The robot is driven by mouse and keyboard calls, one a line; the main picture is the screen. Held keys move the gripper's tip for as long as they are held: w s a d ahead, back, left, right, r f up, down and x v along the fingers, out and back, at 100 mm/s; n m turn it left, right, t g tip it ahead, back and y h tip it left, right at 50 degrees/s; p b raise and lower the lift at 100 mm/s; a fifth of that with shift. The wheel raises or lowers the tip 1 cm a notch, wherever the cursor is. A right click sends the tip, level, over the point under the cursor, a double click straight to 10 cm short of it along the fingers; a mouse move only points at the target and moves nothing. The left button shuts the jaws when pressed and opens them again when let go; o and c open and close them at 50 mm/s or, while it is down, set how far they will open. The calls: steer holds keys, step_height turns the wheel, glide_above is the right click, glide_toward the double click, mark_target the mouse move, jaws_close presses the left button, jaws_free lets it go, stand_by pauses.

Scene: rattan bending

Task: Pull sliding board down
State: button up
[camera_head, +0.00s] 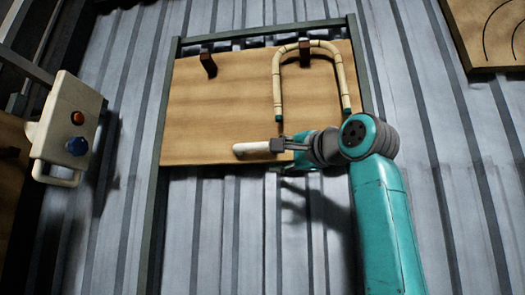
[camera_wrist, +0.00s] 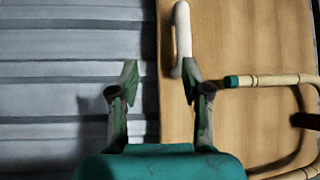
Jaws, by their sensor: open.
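The sliding board (camera_head: 215,110) is a light wooden panel in a dark metal frame. A pale handle (camera_head: 252,148) sits along its lower edge. My gripper (camera_head: 281,158) is just right of the handle, at the board's lower edge. In the wrist view, my gripper (camera_wrist: 159,76) is open with nothing between its fingers. There, the handle (camera_wrist: 182,30) is beyond the right fingertip, which overlaps its near end; I cannot tell whether they touch. The left finger is over the metal wall, and the board (camera_wrist: 230,45) fills the right side.
A U-shaped rattan piece (camera_head: 277,75) with teal ends hangs by a dark peg (camera_head: 304,52) on the board. Another peg (camera_head: 208,63) is at left. The corrugated wall (camera_head: 235,230) below the board is clear.

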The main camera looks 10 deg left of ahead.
mark_target(256, 146)
steer(key=w+a+r, duration=0.1)
steer(key=w+a, duration=0.1)
steer(key=w+a+r, duration=0.3)
steer(key=w+a, duration=0.1)
steer(key=a, duration=0.1)
steer(key=shift+w+r, duration=0.1)
steer(key=shift+r, duration=0.1)
stand_by(0.4)
jaws_close()
